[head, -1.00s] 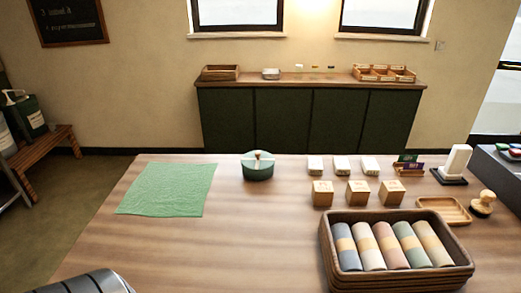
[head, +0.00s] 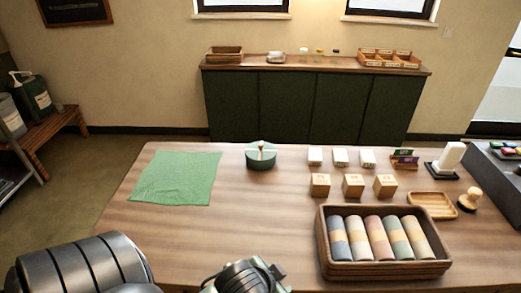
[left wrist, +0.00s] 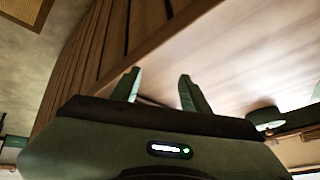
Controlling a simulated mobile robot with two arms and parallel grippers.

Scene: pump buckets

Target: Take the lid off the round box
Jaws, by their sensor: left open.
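My left gripper (head: 278,272) is at the table's front edge, well short of the box, and empty. In the left wrist view its two fingers (left wrist: 159,90) stand apart, with the table's side and top beyond them. A dark round shape at the right of that view may be the box, but I cannot tell. My right gripper is in neither view.
A green cloth (head: 177,178) lies left of the box. A brown basket (head: 383,268) of rolled towels stands at the front right, with several wooden cubes (head: 353,186) and white packs (head: 340,157) behind it. The table between my left gripper and the box is clear.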

